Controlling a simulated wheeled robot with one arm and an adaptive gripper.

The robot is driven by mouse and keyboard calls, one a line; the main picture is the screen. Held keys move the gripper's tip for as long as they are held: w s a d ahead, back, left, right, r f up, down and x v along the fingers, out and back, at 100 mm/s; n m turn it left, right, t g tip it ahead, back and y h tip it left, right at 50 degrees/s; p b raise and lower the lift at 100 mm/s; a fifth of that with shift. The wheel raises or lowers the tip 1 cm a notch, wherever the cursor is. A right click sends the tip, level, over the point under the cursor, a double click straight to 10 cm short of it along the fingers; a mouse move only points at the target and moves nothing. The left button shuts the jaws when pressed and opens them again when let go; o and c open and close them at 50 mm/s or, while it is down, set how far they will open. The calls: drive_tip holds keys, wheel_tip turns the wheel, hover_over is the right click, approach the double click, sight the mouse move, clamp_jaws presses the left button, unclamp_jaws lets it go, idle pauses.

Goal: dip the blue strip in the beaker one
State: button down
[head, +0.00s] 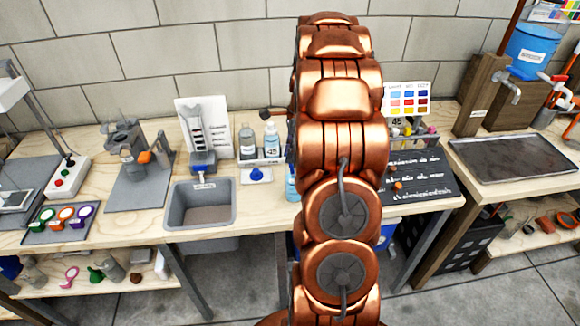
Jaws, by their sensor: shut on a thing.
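My copper arm rises through the middle of the head view and covers the centre of the bench. My gripper cannot be made out; it seems hidden behind the arm. I cannot make out a blue strip or what it rests in. No beaker can be clearly told apart. A small blue object (258,174) sits on a grey plate at the bench front, left of the arm. A colour chart (407,98) stands right of the arm, with small items in front of it, including a tag reading 45.
A grey sink (200,205) is set in the wooden bench, left of the arm. Bottles (271,140) stand behind it to the right. A black written board (415,178) and a dark tray (520,158) lie to the right.

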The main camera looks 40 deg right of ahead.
drive_tip(key=shift+r+p, duration=1.25)
drive_tip(key=shift+r, duration=2.55)
drive_tip(key=shift+r+p, duration=0.95)
drive_tip(key=shift+r, duration=1.55)
